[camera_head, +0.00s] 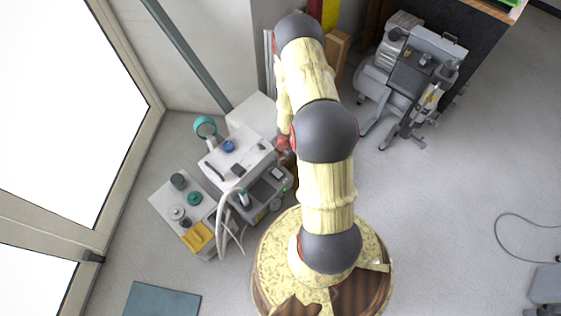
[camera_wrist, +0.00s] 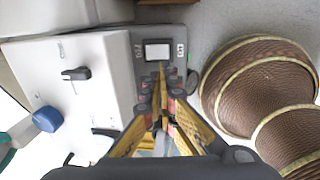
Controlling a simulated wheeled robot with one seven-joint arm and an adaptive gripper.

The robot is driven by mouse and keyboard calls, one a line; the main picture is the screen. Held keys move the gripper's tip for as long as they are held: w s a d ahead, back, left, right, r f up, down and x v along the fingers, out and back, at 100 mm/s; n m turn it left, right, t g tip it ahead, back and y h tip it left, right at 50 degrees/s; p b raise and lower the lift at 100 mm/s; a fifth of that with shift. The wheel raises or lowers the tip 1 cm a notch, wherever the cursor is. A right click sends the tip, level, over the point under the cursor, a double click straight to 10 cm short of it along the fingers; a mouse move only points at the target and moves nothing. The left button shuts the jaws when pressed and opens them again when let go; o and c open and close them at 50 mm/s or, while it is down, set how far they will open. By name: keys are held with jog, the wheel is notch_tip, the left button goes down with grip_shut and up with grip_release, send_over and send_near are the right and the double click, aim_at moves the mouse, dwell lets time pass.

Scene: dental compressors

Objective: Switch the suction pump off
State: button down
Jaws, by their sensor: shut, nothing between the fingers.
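The suction pump looks to be the white and grey unit (camera_head: 238,158) left of my arm in the head view. In the wrist view its white top (camera_wrist: 75,85) carries a black knob (camera_wrist: 76,73) and a blue knob (camera_wrist: 46,119). Beside it is a grey panel (camera_wrist: 180,42) with a pale rectangular switch (camera_wrist: 157,51) in a dark frame and small lettering on both sides. My gripper (camera_wrist: 162,74) is shut and empty, its tips just below the switch in the picture. I cannot tell whether they touch the panel. The switch's position is unclear.
A small green spot (camera_wrist: 188,57) shows on the panel. A brown ribbed, round-sided body (camera_wrist: 255,85) is close on the right. A low unit with a yellow part (camera_head: 196,237) stands left of the pump; grey equipment (camera_head: 410,75) stands back right. Right-hand floor is mostly clear.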

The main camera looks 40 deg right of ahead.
jog(key=shift+r, duration=0.15)
jog(key=shift+w+d+r+p, duration=0.15)
jog(key=shift+w+p, duration=0.2)
jog(key=shift+p, duration=0.25)
jog(key=shift+w+d+r+p, duration=0.1)
jog(key=shift+w+p, duration=0.25)
jog(key=shift+p, duration=0.25)
jog(key=shift+f, duration=0.15)
jog(key=b, duration=0.5)
send_near(277, 171)
jog(key=f, duration=0.5)
jog(key=shift+w+a+f, duration=0.1)
jog(key=shift+w+f, duration=0.1)
jog(key=shift+w, duration=0.15)
jog(key=shift+w+f+b, duration=0.1)
jog(key=shift+f+b, duration=0.2)
jog(key=shift+f, duration=0.4)
